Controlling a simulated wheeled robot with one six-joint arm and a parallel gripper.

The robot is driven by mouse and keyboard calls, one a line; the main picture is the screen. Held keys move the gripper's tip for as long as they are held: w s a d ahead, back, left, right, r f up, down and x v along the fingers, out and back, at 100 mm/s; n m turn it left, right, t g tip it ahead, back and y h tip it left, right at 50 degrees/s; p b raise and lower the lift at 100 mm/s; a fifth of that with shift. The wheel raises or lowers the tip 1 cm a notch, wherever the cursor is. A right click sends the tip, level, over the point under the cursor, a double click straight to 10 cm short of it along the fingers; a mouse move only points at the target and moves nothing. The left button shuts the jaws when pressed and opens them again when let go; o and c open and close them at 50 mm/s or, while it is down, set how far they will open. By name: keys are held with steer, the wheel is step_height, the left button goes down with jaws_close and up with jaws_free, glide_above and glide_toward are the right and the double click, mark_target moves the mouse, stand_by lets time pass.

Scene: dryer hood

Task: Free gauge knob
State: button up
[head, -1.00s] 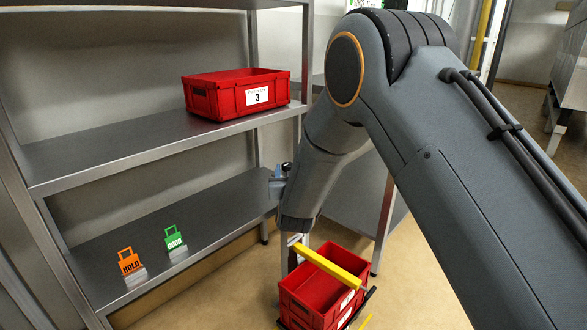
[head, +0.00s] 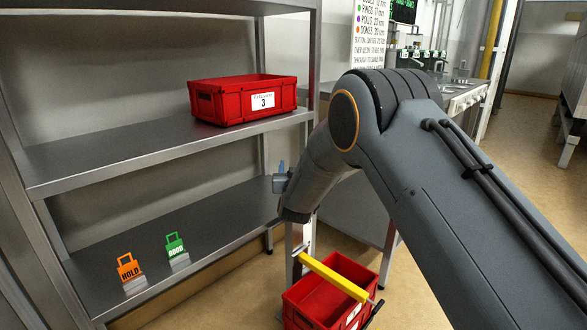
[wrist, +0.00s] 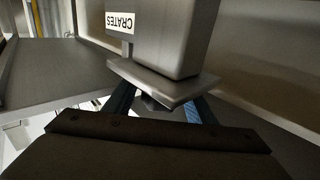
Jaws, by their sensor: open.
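No gauge knob can be made out for certain in either view. My gripper (wrist: 158,100) is open in the wrist view, with a dark blue finger on each side. A grey metal post with a flat square plate on its end (wrist: 165,85) stands in front of the fingers and partly covers them. I cannot tell whether they touch it. In the head view my gripper (head: 281,180) is small, at the end of my arm by the right end of the lower shelf, and its fingers are hard to tell apart.
A red crate marked 3 (head: 242,99) sits on the upper shelf. Orange HOLD (head: 129,268) and green GOOD (head: 175,246) tags stand on the lower shelf. Another red crate (head: 330,290) with a yellow bar (head: 334,277) is below my gripper. A CRATES label (wrist: 122,22) appears upside down.

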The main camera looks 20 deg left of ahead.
steer(key=c, duration=1)
steer(key=shift+c, duration=0.2)
